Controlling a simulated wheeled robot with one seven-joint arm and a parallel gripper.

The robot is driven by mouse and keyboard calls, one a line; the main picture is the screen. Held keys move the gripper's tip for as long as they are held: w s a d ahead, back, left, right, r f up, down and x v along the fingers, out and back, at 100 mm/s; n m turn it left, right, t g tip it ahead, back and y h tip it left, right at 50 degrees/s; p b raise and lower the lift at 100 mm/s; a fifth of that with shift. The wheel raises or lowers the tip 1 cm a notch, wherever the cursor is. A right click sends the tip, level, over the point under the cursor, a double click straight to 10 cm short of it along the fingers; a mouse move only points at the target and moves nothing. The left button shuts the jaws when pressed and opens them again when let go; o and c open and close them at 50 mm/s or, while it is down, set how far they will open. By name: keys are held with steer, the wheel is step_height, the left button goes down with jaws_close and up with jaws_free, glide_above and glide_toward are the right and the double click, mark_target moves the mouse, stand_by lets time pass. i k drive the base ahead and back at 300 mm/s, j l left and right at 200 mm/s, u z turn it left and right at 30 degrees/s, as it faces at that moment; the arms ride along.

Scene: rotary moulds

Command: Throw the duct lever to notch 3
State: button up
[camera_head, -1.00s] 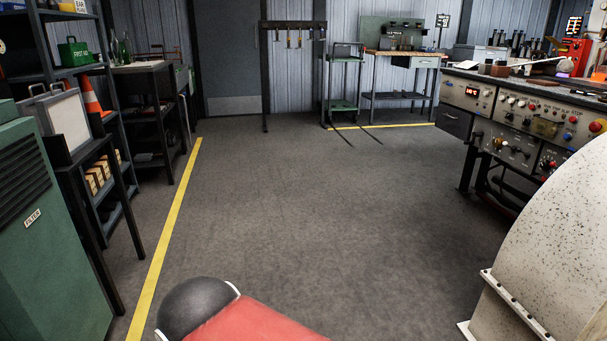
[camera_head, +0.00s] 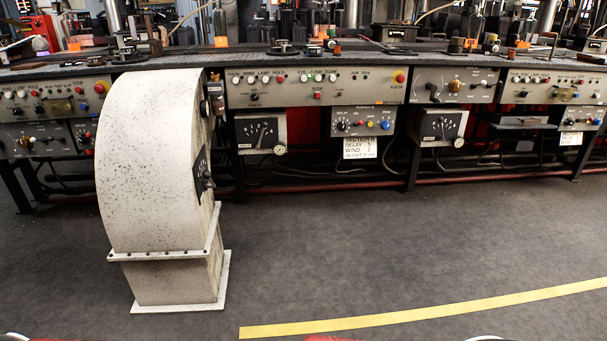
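A speckled cream duct (camera_head: 150,160) with a curved top stands on the floor at the left, in front of the long bench. On its right side is a dark plate with a small lever (camera_head: 206,180), seen nearly edge-on. I cannot read the notch marks or tell which notch the lever is at. My gripper is not in view. Only slivers of my red and white body show along the bottom edge.
A long machine bench (camera_head: 310,60) with control panels runs across the back, with gauge boxes (camera_head: 261,132) under it. A white card (camera_head: 360,148) hangs below one panel. A yellow floor line (camera_head: 420,315) crosses the front. The grey floor right of the duct is clear.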

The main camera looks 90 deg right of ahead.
mark_target(207, 176)
steer(key=z, duration=2.2)
steer(key=i+l, duration=0.2)
steer(key=i, duration=0.15)
steer(key=i+l+u, duration=0.1)
steer(key=i, duration=0.2)
